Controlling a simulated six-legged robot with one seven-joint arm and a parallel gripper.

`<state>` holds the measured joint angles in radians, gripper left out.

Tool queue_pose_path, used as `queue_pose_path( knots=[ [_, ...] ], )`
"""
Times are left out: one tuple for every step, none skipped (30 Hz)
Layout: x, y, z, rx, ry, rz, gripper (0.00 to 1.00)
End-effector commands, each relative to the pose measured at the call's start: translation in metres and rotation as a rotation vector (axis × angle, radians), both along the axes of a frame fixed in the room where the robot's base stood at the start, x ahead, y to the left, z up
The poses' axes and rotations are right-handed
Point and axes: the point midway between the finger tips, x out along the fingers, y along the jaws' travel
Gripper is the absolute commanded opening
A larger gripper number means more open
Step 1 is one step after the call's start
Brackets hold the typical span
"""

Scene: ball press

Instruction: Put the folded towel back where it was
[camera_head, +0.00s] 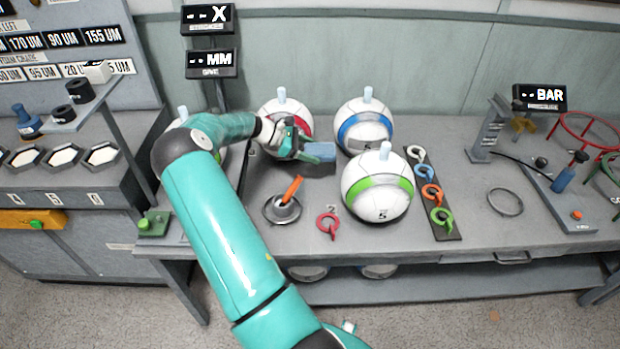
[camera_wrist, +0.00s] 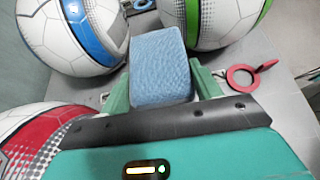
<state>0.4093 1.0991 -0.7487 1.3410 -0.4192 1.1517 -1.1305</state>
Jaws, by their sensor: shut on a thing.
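The folded towel (camera_head: 320,151) is a light blue, thick block, seen among the balls on the bench. In the wrist view the towel (camera_wrist: 161,68) sits between the two green fingers of my gripper (camera_wrist: 160,88). My gripper (camera_head: 302,148) is shut on the towel's near end, and the far end sticks out beyond the fingertips. The towel is at or just above a dark patch on the bench; I cannot tell whether it touches.
A red ball (camera_head: 272,112), a blue ball (camera_head: 364,130) and a green ball (camera_head: 377,190) stand close around the towel. A tag strip (camera_head: 448,226) is to the right.

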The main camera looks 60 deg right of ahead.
Motion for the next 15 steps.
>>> queue_pose_path(
  knots=[
    [0.0,0.0,-0.014,0.001,0.005,0.001,0.29],
    [0.0,0.0,-0.021,0.001,0.005,0.001,0.29],
    [0.0,0.0,-0.031,0.001,0.004,0.001,0.29],
    [0.0,0.0,-0.038,0.001,0.004,0.001,0.29],
    [0.0,0.0,-0.045,0.001,0.004,0.002,0.29],
    [0.0,0.0,-0.054,0.0,0.005,0.002,0.29],
    [0.001,0.0,-0.059,0.001,0.004,0.002,0.29],
    [0.001,0.0,-0.064,0.0,0.003,0.003,0.29],
    [0.002,0.0,-0.07,0.001,0.003,0.003,0.29],
    [0.002,0.0,-0.073,0.0,0.001,0.004,0.29],
    [0.002,0.0,-0.075,-0.001,0.001,0.004,0.29],
    [0.003,0.0,-0.078,-0.001,0.001,0.005,0.29],
    [0.003,0.001,-0.08,-0.001,0.001,0.005,0.29],
    [0.004,0.001,-0.082,0.0,0.001,0.006,0.29],
    [0.004,0.001,-0.087,0.0,0.002,0.006,0.29]
  ],
)
